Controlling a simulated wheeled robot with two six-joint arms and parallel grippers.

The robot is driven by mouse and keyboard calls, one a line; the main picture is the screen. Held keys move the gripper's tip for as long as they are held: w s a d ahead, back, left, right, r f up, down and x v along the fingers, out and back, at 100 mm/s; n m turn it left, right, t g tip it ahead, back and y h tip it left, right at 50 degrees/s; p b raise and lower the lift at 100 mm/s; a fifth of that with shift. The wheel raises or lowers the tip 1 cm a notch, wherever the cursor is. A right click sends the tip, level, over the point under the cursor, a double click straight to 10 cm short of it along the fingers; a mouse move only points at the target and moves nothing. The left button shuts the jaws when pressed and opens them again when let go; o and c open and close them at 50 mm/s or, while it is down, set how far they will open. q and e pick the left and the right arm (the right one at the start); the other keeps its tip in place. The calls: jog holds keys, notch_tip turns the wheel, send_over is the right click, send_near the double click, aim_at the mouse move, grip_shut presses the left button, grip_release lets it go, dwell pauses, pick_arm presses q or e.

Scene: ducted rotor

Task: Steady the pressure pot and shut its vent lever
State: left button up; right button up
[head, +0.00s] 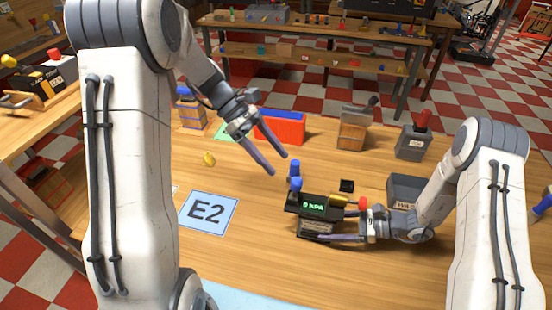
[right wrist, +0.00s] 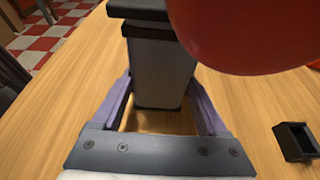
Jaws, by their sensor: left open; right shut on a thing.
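The pressure pot (head: 318,229) is a dark-topped box with a green display reading about "0 kPA", upright on the wooden table. Blue knobbed parts (head: 295,176) rise at its left end, a yellow part (head: 338,199) lies along its top, and a red knob (head: 362,204) is at its right end. I cannot tell which part is the vent lever. My right gripper (head: 322,236) is shut on the pot's body; the right wrist view shows its grey body (right wrist: 160,72) between the purple fingers, with the red knob (right wrist: 245,30) close above. My left gripper (head: 280,164) is open and empty, above and left of the pot.
A red-and-blue bin (head: 281,128), a lever box (head: 354,132) and a red-knobbed box (head: 413,142) stand farther back.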

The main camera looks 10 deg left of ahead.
dwell(0.4)
jog(key=o, duration=1.2)
jog(key=shift+c, duration=0.2)
